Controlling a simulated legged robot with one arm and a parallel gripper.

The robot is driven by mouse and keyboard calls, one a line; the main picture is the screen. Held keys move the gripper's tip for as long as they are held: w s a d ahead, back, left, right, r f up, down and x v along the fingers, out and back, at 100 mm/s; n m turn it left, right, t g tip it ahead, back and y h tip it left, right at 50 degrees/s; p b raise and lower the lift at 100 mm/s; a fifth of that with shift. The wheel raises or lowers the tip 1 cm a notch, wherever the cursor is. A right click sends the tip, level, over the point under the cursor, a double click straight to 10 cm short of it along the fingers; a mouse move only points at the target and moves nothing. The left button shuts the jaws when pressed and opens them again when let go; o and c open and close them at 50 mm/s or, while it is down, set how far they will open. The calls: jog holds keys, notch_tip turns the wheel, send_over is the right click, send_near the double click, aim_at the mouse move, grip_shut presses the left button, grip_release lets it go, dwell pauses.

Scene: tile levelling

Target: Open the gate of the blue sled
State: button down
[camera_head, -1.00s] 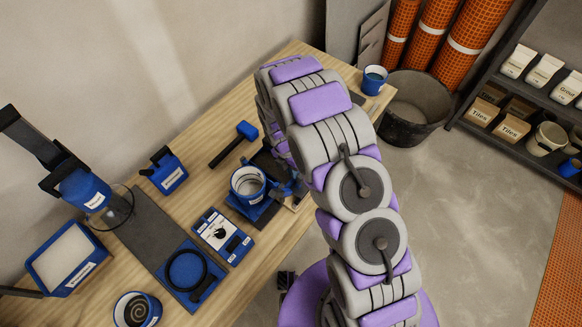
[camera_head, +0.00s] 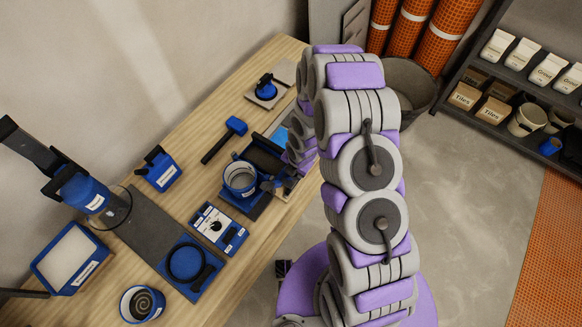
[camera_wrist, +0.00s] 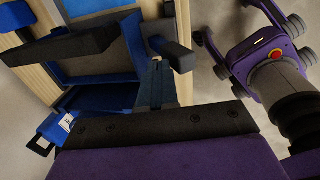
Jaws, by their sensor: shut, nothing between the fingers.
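The blue sled shows partly in the head view as a blue and black frame (camera_head: 262,160), left of my arm, which hides its right part. In the wrist view it is close up: a blue frame (camera_wrist: 118,97) around a grey panel, with a thick black bar (camera_wrist: 62,46) across it. A black lever-like piece (camera_wrist: 172,52) stands at its right side; I cannot tell if this is the gate. My gripper (camera_wrist: 156,68) is shut and empty, its fingertips beside or just below that black piece. Contact is unclear.
A blue-rimmed pot (camera_head: 240,179) stands just in front of the sled. A blue mallet (camera_head: 225,140) lies left of it. A blue-knobbed tool (camera_head: 267,88) sits farther back. A control box (camera_head: 218,229) is nearer. The table's right edge and open floor are close to my arm.

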jog(key=shift+s+d+t+y, duration=0.15)
jog(key=shift+d+t+y, duration=0.15)
jog(key=shift+s+d+f, duration=0.15)
jog(key=shift+d, duration=0.2)
jog(key=shift+p, duration=0.3)
jog(key=shift+s+a+f, duration=0.1)
jog(key=shift+s+f, duration=0.05)
jog(key=shift+s, duration=0.1)
